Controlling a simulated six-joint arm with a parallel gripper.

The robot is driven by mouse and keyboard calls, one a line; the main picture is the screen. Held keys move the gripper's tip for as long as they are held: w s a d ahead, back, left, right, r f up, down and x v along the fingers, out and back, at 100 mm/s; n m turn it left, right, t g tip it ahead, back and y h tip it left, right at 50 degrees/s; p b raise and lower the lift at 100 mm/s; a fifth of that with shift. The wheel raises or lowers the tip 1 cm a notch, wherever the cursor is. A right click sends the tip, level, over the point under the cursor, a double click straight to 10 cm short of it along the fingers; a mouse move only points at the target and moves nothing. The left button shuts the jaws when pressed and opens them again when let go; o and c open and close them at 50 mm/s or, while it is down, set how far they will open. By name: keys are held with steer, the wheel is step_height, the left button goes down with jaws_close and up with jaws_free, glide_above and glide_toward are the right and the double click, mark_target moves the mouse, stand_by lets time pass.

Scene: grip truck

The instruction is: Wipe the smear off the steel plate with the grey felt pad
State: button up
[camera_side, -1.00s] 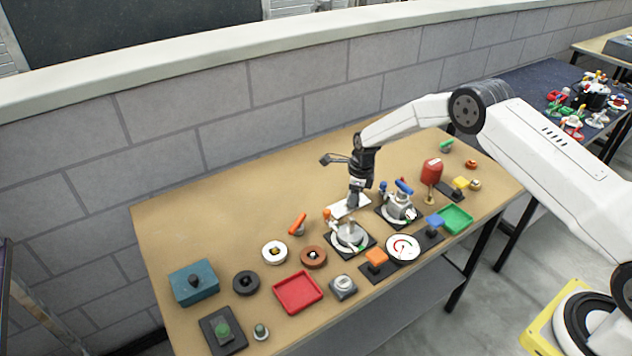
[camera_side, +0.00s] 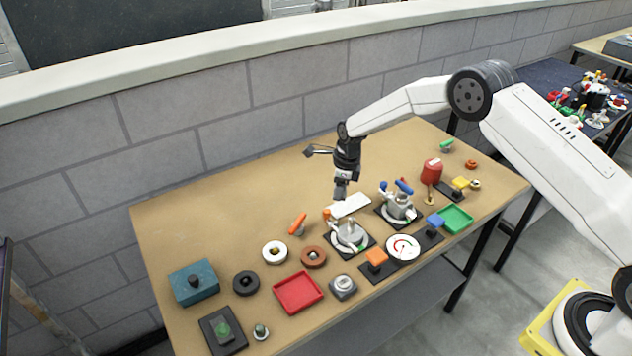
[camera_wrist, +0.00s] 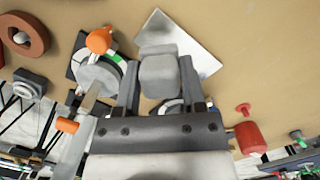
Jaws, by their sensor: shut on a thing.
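The steel plate (camera_side: 352,206) lies flat on the table as a pale rectangle, and it also shows in the wrist view (camera_wrist: 196,48). My gripper (camera_wrist: 160,78) is shut on the grey felt pad (camera_wrist: 158,76), which sits between its two fingers. In the side view my gripper (camera_side: 340,188) points down over the plate's left end. I cannot tell whether the pad touches the plate. A darker grey patch shows beyond the pad in the wrist view; I cannot tell whether it is smear or pad. The pad hides part of the plate.
A round fixture with an orange knob (camera_side: 349,236) stands just in front of the plate. Another with a blue handle (camera_side: 398,207) stands to its right. An orange-handled item (camera_side: 297,224) lies to the left. The table behind the plate is clear.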

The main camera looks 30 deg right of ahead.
steer(key=shift+r, duration=1.65)
